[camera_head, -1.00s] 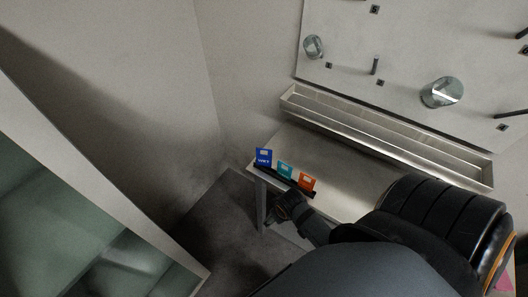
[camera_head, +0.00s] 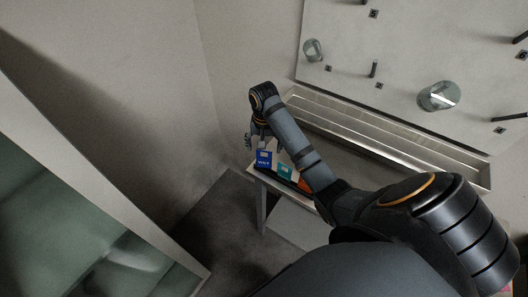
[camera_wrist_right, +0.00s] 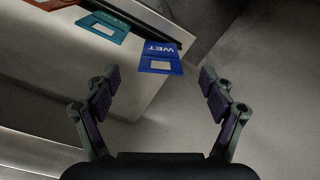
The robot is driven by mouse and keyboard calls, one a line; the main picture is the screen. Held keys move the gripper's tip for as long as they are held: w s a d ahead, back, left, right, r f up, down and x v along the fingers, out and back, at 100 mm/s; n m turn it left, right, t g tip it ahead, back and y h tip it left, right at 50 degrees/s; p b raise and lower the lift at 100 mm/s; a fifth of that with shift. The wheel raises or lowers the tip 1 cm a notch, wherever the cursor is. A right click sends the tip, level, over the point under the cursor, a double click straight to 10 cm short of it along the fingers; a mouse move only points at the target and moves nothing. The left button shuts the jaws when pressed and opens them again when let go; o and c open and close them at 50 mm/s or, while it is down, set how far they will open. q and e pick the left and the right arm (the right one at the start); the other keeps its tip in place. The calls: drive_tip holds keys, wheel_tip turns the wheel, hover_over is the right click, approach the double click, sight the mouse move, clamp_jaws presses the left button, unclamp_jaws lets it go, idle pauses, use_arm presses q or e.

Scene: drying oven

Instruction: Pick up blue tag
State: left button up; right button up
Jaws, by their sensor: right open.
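The blue tag (camera_head: 263,158), marked "WET", stands at the left end of a row of tags in a dark holder near the table's corner. It also shows in the right wrist view (camera_wrist_right: 161,58), ahead of the fingers and roughly between their lines. My right gripper (camera_head: 248,141) is beside and behind the blue tag in the head view, partly hidden by its own wrist. In the wrist view the right gripper (camera_wrist_right: 160,82) is open, with nothing between its fingers. My left gripper is not in view.
A teal tag (camera_head: 284,171) stands right of the blue one, and an orange tag (camera_head: 305,185) is partly hidden by my right arm. The pale table (camera_wrist_right: 115,85) ends close to the tags. A metal trough (camera_head: 400,145) and a pegboard (camera_head: 410,50) are behind.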

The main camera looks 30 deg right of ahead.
sight(264, 158)
drive_tip(key=shift+m, duration=0.5)
drive_tip(key=f+b, duration=0.1)
drive_tip(key=b, duration=0.1)
drive_tip(key=w+f+b, duration=0.1)
drive_tip(key=d+f+b, duration=0.1)
drive_tip(key=f+b, duration=0.1)
drive_tip(key=shift+w+b, duration=0.3)
drive_tip(key=shift+s+a+f+b, duration=0.1)
drive_tip(key=shift+s+f+b, duration=0.05)
drive_tip(key=shift+f+b, duration=0.5)
wheel_tip(264, 158, down, 3)
drive_tip(key=shift+s+r+p, duration=0.1)
drive_tip(key=shift+s+p, duration=0.05)
drive_tip(key=shift+p, duration=0.45)
drive_tip(key=shift+f, duration=0.25)
drive_tip(key=c, duration=0.9)
drive_tip(key=shift+r, duration=0.15)
